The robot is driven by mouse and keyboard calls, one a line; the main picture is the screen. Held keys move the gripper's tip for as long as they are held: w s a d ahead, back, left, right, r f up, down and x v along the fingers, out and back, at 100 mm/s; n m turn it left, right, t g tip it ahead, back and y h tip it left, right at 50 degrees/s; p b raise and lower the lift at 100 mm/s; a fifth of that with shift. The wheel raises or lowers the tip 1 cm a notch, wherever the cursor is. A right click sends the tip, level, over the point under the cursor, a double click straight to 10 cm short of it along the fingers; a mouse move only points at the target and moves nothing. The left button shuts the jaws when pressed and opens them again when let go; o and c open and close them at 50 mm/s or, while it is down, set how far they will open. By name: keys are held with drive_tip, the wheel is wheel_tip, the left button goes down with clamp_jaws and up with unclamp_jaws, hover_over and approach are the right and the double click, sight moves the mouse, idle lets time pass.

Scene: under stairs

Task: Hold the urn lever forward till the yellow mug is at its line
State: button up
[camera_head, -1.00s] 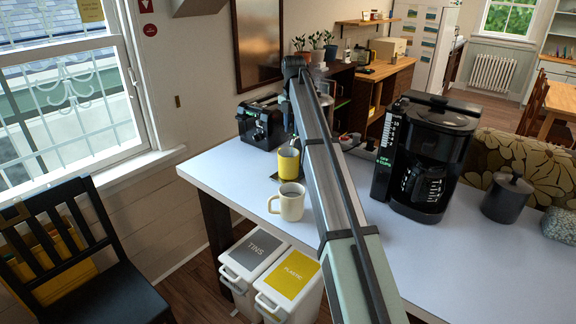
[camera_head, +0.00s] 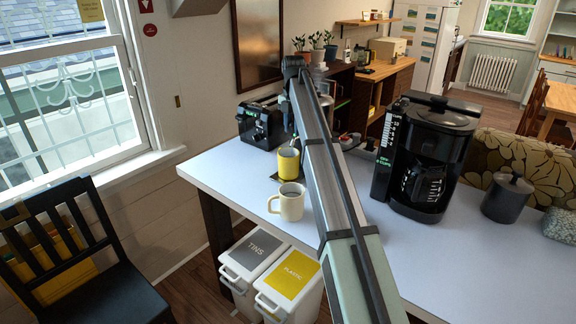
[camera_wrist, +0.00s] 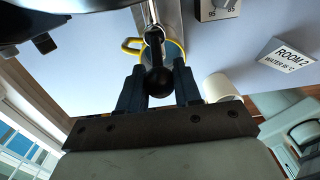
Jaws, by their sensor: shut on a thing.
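In the wrist view my gripper (camera_wrist: 159,88) is shut on the black ball-ended urn lever (camera_wrist: 157,80), which sits between the two fingers. The yellow mug (camera_wrist: 131,46) is just behind the lever, partly hidden by it and by my fingers. In the head view the yellow mug (camera_head: 288,163) stands upright on a dark tray at the far left part of the white table. My arm hides most of the urn and my fingers there. I cannot make out the mug's line or the water level in it.
A cream mug (camera_head: 291,203) stands in front of the yellow one, near the table edge. A black toaster-like appliance (camera_head: 262,124) is behind. A black coffee maker (camera_head: 432,160) and a dark grey pot (camera_head: 508,198) stand right of my arm.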

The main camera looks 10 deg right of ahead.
drive_tip(key=shift+w+r, duration=0.1)
drive_tip(key=shift+w+d+r, duration=0.3)
drive_tip(key=shift+w, duration=0.05)
drive_tip(key=shift+w+d, duration=0.1)
drive_tip(key=shift+d, duration=0.05)
idle(0.3)
idle(0.4)
drive_tip(key=shift+w+d+r, duration=0.25)
drive_tip(key=shift+w+d, duration=0.5)
drive_tip(key=shift+d, duration=0.05)
drive_tip(key=o, duration=1.8)
drive_tip(key=shift+s+a, duration=0.1)
